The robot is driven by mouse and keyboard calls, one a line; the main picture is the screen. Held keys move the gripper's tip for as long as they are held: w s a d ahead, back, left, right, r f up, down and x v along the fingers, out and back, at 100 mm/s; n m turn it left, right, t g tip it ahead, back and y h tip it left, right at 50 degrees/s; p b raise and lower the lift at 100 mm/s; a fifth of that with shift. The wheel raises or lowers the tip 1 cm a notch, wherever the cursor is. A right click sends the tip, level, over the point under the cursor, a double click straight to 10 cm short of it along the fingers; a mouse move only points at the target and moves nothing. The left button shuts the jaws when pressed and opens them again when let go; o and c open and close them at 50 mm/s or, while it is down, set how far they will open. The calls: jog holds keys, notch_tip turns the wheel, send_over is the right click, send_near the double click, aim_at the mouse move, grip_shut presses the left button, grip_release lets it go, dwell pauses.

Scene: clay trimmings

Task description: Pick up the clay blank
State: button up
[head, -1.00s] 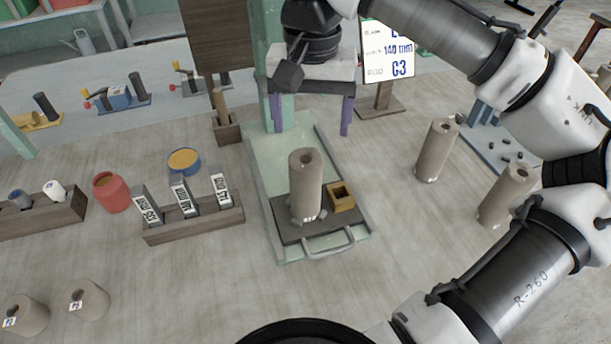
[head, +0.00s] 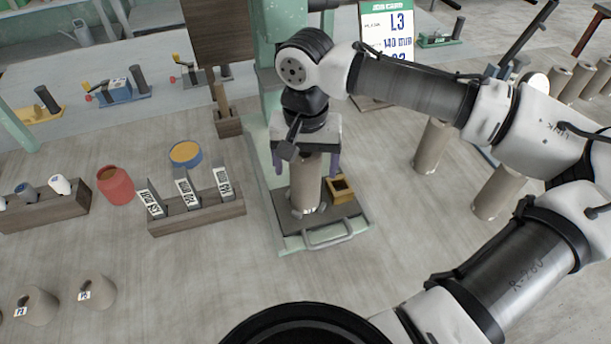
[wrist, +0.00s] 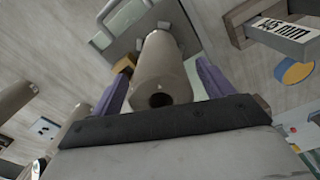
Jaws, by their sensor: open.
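The clay blank (head: 305,186) is a grey-brown cylinder with a hole in its top, standing upright on the dark plate of the green stand. My gripper (head: 307,165) is right above it, pointing down, with its purple fingers on either side of the blank's upper part. In the wrist view the blank (wrist: 160,80) lies between the two open fingers, with its holed end close to the palm. My gripper (wrist: 160,88) shows gaps beside the blank, so the fingers do not look closed on it. Small clay bits lie at the blank's foot.
A small yellow-brown box (head: 341,191) stands just right of the blank on the plate. Other clay cylinders (head: 433,145) stand to the right. A wooden rack (head: 196,218) with labelled blocks stands to the left. A sign (head: 388,35) stands behind.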

jog(key=c, duration=1.5)
jog(key=shift+r, duration=0.1)
